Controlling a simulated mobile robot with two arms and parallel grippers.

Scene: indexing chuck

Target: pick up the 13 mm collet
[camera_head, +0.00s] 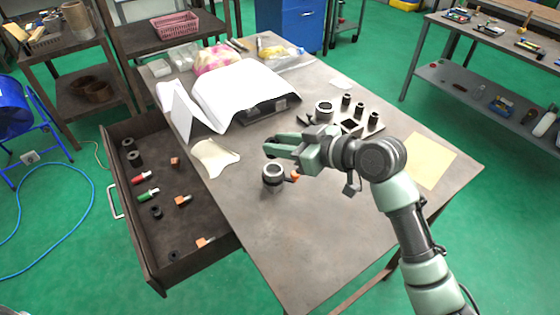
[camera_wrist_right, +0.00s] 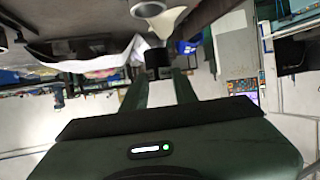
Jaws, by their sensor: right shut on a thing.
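My right gripper (camera_head: 275,146) points left above the table, just above and behind the grey round chuck (camera_head: 273,178) with its orange-tipped lever. Its fingers are shut on a small dark cylindrical piece, which looks like a collet (camera_wrist_right: 158,62) in the right wrist view; its size cannot be read. In the head view the fingers mostly hide this piece. Several dark collets, among them one at the front (camera_head: 373,121), stand upright on a plate to the right of the gripper. My left gripper is not in view.
An open drawer (camera_head: 165,245) at the left holds black rings, a red and a green piece and orange-tipped pieces. A grey ring (camera_head: 323,110) stands beside the collets. A tan sheet (camera_head: 428,160) lies right. The front table is clear.

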